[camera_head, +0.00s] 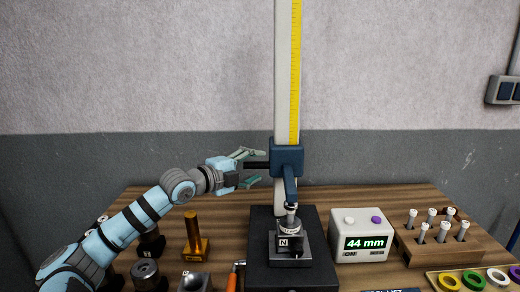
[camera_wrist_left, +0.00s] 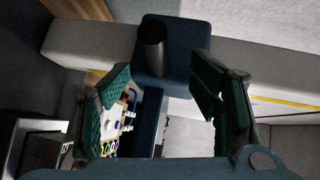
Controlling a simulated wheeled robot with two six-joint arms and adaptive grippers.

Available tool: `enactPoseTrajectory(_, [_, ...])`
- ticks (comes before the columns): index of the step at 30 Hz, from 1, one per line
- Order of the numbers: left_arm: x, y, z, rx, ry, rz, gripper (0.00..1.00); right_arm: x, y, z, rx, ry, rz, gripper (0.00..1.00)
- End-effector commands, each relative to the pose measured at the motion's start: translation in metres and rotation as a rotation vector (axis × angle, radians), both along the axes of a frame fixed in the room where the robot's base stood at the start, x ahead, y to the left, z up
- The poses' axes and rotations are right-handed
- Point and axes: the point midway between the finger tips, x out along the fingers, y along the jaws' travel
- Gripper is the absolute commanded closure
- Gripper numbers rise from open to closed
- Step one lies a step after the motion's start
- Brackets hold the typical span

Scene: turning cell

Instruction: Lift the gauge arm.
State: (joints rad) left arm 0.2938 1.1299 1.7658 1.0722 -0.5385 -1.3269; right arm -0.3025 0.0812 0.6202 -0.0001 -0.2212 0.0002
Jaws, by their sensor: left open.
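The gauge arm is a dark blue carriage (camera_head: 287,158) on a tall white column (camera_head: 283,60) with a yellow scale. Its lower part reaches down to a grey stepped piece (camera_head: 290,246) marked N on the black base (camera_head: 258,262). A black handle (camera_head: 256,164) sticks out of the carriage to the left. My left gripper (camera_head: 259,168) is open, one finger above and one below the handle's level. In the left wrist view, the round black handle (camera_wrist_left: 154,45) shows between the open fingers, apart from both pads. My right gripper is not in view.
A display box (camera_head: 362,240) reads 44 mm. A wooden block with pins (camera_head: 440,245) and a tray of coloured rings (camera_head: 472,282) stand at right. The wall is behind.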

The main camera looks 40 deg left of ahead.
Motion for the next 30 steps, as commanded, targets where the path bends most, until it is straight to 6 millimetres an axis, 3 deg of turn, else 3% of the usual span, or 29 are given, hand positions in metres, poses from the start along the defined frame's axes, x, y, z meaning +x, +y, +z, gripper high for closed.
enactPoseTrajectory(1, [0.007,-0.004,0.011,-0.028,-0.024,-0.009,0.62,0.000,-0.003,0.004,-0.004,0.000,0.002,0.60])
enactPoseTrajectory(5, [0.012,-0.007,0.008,-0.026,-0.022,-0.015,0.62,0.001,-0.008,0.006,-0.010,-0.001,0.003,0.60])
enactPoseTrajectory(11, [0.012,-0.017,0.011,-0.014,-0.024,-0.019,0.62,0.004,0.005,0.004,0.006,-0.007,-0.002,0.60])
enactPoseTrajectory(18, [0.012,-0.019,0.011,-0.011,-0.023,-0.021,0.99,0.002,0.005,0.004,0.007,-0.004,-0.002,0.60])
enactPoseTrajectory(30, [0.014,-0.012,0.016,-0.011,-0.026,-0.010,1.00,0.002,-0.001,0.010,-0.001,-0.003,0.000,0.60])
